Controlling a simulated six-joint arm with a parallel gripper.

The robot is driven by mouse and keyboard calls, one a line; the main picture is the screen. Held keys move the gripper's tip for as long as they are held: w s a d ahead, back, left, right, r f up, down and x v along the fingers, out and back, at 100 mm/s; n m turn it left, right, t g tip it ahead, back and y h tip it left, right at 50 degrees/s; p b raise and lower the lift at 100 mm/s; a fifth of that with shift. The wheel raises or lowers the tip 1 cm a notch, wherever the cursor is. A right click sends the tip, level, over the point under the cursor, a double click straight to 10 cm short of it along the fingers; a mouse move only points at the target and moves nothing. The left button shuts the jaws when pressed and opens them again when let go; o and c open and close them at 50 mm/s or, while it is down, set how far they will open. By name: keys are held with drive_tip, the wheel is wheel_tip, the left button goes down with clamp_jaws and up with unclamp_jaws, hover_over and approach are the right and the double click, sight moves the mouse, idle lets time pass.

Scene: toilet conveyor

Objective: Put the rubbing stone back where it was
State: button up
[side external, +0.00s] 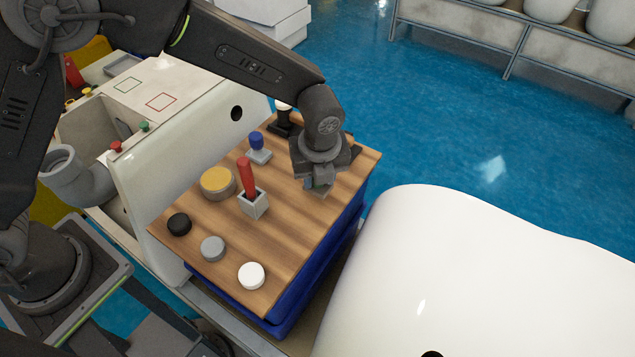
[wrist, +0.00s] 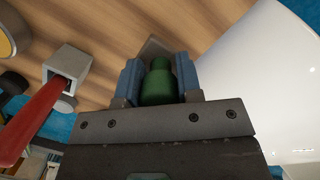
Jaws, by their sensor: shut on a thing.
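My gripper (side external: 315,181) is low over the right edge of the wooden board (side external: 285,245). In the wrist view my gripper (wrist: 159,78) has its blue fingers shut on either side of a green handle (wrist: 158,86). A grey flat base (wrist: 157,46) shows beyond the handle; I take this piece to be the rubbing stone. In the side view only a little of its grey base (side external: 319,190) shows under the gripper. I cannot tell whether it touches the board.
On the board stand a red-handled tool in a grey holder (side external: 254,204), a blue-topped block (side external: 257,146), a yellow-topped tin (side external: 218,182), a black stand (side external: 285,124), and black, grey and white discs (side external: 251,276). A large white ceramic piece (side external: 480,270) lies to the right.

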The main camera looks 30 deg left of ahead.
drive_tip(key=shift+f, duration=1.55)
drive_tip(key=shift+f, duration=0.15)
drive_tip(key=o, duration=0.9)
